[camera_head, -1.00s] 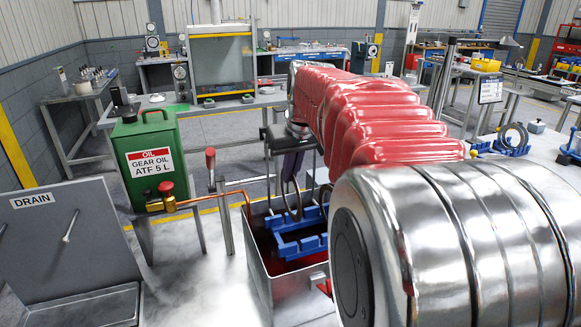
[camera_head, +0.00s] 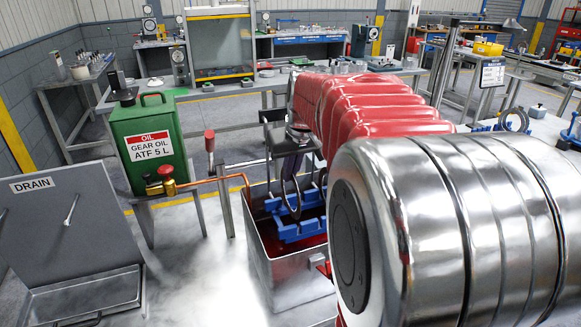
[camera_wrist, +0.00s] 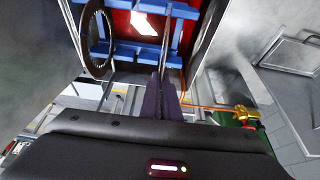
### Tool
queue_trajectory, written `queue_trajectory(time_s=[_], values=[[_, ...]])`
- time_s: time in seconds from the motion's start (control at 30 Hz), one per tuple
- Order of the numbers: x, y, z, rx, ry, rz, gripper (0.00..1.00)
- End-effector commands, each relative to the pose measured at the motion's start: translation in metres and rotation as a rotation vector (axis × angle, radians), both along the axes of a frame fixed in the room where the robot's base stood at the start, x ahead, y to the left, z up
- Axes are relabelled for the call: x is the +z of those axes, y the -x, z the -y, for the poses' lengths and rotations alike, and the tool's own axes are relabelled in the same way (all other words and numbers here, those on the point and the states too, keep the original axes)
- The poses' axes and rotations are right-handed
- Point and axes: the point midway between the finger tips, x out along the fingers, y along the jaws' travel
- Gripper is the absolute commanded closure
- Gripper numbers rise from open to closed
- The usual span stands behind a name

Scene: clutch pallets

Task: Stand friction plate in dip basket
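The friction plate (camera_head: 285,203), a thin dark ring, hangs upright from my gripper (camera_head: 291,165) over the blue dip basket (camera_head: 297,234). In the wrist view my gripper (camera_wrist: 162,92) has its dark fingers close together, with the plate nearly edge-on beyond them. The blue basket (camera_wrist: 123,5) sits inside a metal tank of red liquid. The plate's lower edge reaches the basket's bars; I cannot tell whether it is seated. Another ring plate (camera_wrist: 91,60) stands upright in the basket at the left of the wrist view.
The metal tank (camera_head: 284,284) has walls close around the basket. Blue stands with rings (camera_head: 513,120) are at right.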

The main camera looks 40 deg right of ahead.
Motion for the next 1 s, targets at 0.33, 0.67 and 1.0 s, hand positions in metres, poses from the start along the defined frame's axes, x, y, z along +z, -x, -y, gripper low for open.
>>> queue_trajectory(time_s=[0.33,0.67,1.0], values=[[-0.018,0.000,0.000,0.000,0.000,-0.001,1.00],[-0.027,0.000,0.000,0.000,0.000,0.000,1.00],[-0.027,0.000,0.000,0.000,0.000,0.001,0.94]])
